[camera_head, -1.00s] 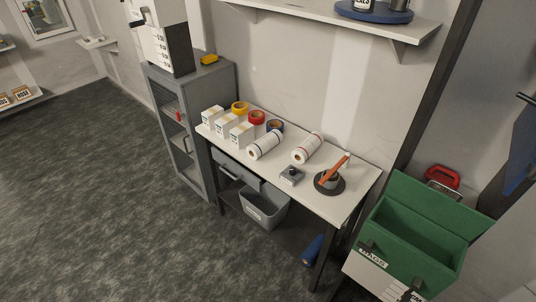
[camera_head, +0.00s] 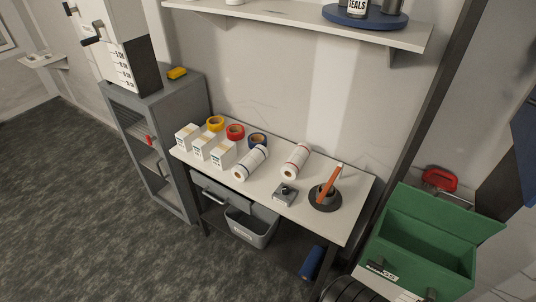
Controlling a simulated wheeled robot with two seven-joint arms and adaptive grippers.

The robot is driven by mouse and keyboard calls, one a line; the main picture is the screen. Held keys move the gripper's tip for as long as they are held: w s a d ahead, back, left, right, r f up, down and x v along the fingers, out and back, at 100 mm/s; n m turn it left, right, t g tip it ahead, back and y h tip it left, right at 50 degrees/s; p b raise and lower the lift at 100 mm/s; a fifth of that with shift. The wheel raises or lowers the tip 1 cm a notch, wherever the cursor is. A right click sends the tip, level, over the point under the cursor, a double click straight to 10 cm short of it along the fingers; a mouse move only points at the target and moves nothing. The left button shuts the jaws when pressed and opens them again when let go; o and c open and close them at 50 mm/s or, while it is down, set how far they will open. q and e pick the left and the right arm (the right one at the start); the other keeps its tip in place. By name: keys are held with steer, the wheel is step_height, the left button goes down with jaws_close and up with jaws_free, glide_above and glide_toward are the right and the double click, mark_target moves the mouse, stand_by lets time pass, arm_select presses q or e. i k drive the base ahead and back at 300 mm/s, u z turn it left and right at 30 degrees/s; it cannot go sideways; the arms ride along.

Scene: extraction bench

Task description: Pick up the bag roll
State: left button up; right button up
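Two white rolls lie on the white bench top (camera_head: 262,205). The left roll (camera_head: 250,163) has dark blue bands at its ends. The right roll (camera_head: 296,161) has red bands. Both lie slanted and apart from each other. I cannot tell which one is the bag roll. A blue roll (camera_head: 311,263) also shows below the bench near its right leg, partly cut off. Neither of my grippers is in view.
White boxes (camera_head: 222,155) and yellow, red and blue tape rolls (camera_head: 235,131) stand left on the bench. A small grey device (camera_head: 285,193) and a dark round holder (camera_head: 325,197) stand right. A green case (camera_head: 428,250) is beyond. A shelf (camera_head: 300,25) overhangs.

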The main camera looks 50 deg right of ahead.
mark_target(293, 165)
steer(key=z, duration=0.05)
steer(key=i, duration=0.65)
steer(key=z, duration=0.95)
steer(key=i, duration=0.6)
steer(key=z, duration=0.65)
